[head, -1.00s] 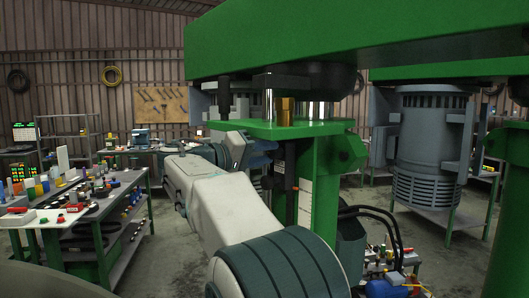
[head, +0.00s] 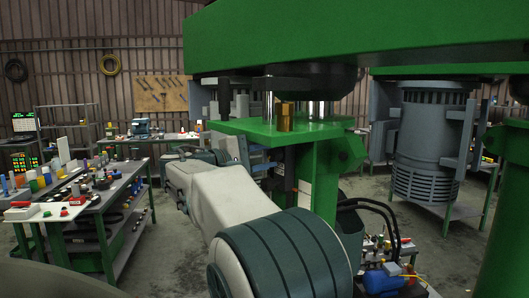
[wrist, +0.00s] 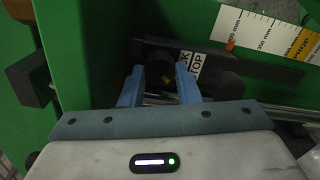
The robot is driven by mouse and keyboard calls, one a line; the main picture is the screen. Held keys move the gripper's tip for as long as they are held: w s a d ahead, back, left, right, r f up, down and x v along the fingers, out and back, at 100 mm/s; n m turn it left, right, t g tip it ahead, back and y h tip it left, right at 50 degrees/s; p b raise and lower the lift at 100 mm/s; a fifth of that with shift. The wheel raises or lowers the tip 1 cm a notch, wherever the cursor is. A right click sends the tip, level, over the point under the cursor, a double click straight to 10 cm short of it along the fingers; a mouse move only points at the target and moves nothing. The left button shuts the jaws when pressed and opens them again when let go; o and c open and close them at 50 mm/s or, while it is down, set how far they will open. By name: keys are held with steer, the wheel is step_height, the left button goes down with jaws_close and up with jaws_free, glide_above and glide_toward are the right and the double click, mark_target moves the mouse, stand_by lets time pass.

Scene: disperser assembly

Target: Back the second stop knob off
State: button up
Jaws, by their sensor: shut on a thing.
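The knob sits in front of a dark bar, beside a white label (wrist: 190,64) reading partly "STOP". Another dark rounded part (wrist: 222,84) shows just right of the right finger, partly hidden; I cannot tell if it is a knob. In the head view, my gripper's blue fingers (head: 262,160) are by the green column (head: 318,190) under the green plate; the knob is hidden there.
A white millimetre scale (wrist: 262,30) with a red pointer runs along the upper right. A dark block (wrist: 28,82) juts out at left. The green beam (head: 350,35) hangs overhead. A cluttered bench (head: 100,210) stands left; a grey motor (head: 430,145) stands right.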

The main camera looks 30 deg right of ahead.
steer(key=shift+n, duration=0.4)
steer(key=o, duration=1)
steer(key=shift+c, duration=0.2)
steer(key=shift+f, duration=0.1)
